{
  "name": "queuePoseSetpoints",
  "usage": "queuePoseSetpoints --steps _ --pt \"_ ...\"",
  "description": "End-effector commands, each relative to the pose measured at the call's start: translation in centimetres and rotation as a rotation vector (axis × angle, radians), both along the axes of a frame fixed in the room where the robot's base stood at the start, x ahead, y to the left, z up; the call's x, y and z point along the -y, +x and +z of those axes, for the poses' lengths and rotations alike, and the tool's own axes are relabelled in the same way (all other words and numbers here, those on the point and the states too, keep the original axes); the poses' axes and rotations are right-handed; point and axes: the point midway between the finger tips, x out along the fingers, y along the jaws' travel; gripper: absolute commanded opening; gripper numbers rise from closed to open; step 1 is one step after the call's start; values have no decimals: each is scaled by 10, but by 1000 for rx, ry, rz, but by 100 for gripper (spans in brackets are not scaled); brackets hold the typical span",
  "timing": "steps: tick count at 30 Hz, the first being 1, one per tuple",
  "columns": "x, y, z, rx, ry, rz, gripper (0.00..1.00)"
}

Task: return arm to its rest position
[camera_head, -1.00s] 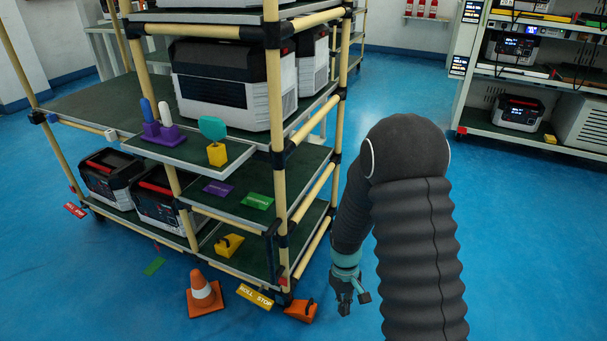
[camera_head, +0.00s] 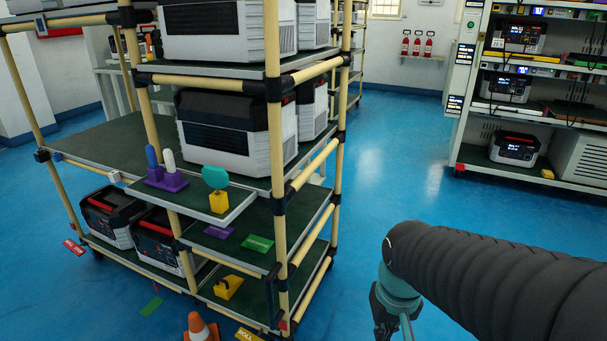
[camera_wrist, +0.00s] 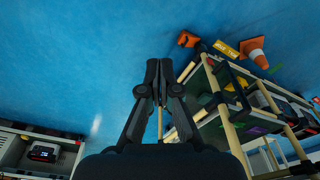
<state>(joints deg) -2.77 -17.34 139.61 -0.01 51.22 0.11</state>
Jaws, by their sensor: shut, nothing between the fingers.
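My gripper (camera_wrist: 158,72) shows in the wrist view with its fingers together and nothing between them. It points down over the bare blue floor. In the head view my gripper (camera_head: 383,322) hangs at the lower right, below my dark ribbed arm, partly cut by the bottom edge. It is to the right of the rack and apart from it.
A pipe-frame rack (camera_head: 280,190) with power units (camera_head: 235,125) stands at the left. An orange cone (camera_head: 199,328) is on the floor by its front. Another rack (camera_head: 470,155) with several units stands at the back right. The blue floor (camera_head: 400,180) between them is clear.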

Motion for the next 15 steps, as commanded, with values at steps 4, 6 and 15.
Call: queuePoseSetpoints --steps 4,6,15 --pt "4 -19 33 108 4 -12 0" --pt "6 -27 47 161 7 -18 0" --pt "12 -47 96 347 9 -38 0"
